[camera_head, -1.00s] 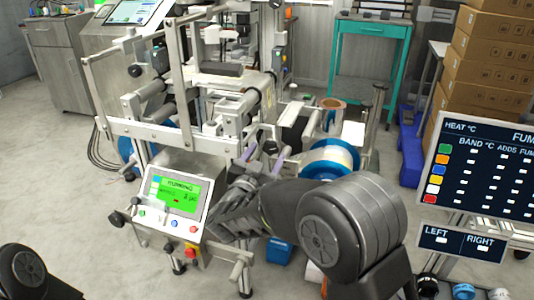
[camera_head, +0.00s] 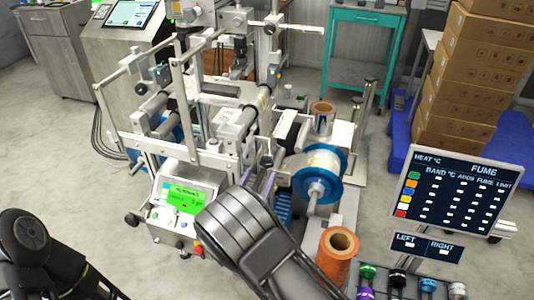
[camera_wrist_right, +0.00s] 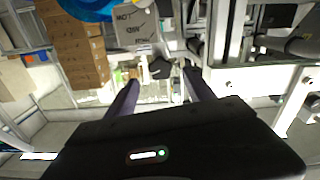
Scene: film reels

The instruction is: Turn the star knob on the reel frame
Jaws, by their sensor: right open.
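A small dark knob (camera_head: 266,160), which looks like the star knob, sits on the reel frame (camera_head: 215,160) just left of the blue-rimmed reel. In the right wrist view the dark knob (camera_wrist_right: 160,68) shows just ahead of the fingertips, roughly centred between them. My right gripper (camera_head: 258,178) has its purple fingers apart with nothing held; its open fingers also show in the right wrist view (camera_wrist_right: 160,80). I cannot tell whether they touch the knob. My left arm shows at the lower left, but its gripper is out of view.
The blue-rimmed reel (camera_head: 333,186) is close on the right of my right gripper. A control panel with a green screen (camera_head: 186,200) is at its left. An orange roll (camera_head: 335,262) and a rack of coloured spools (camera_head: 398,280) stand at lower right. Boxes (camera_head: 470,75) are stacked behind.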

